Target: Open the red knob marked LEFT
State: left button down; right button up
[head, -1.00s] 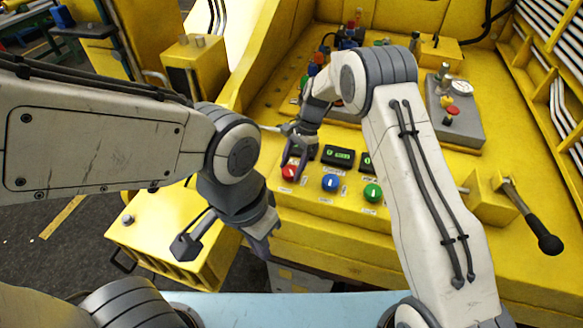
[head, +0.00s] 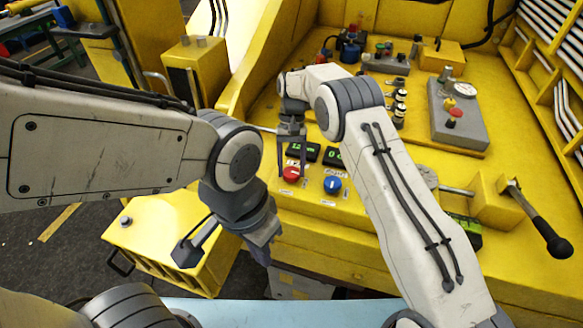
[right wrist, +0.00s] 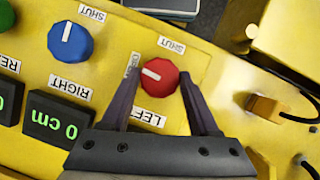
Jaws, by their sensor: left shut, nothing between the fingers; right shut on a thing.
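The red knob (head: 291,174) sits on the yellow console in the head view. In the right wrist view it shows large (right wrist: 163,80), above an upside-down LEFT label (right wrist: 148,117). Its white pointer line aims left, towards a small, hard-to-read label, away from the SHUT label (right wrist: 171,44). My right gripper (head: 292,168) is shut on the red knob, one finger on each side; its fingers also show in the right wrist view (right wrist: 160,92). My left gripper (head: 226,254) is shut and empty, away from the knob, in front of the console.
A blue knob (head: 332,185), labelled RIGHT, is beside the red one, its pointer towards SHUT. A green knob (right wrist: 8,98) is partly in the wrist view. Displays (head: 303,152) stand behind the knobs. A black-handled lever (head: 540,228) is at the right.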

pick_arm(q)
jog(key=shift+f, duration=0.1)
pick_arm(e)
jog(key=shift+n, duration=0.7)
jog(key=o, duration=1.4)
jog(key=shift+c, duration=0.2)
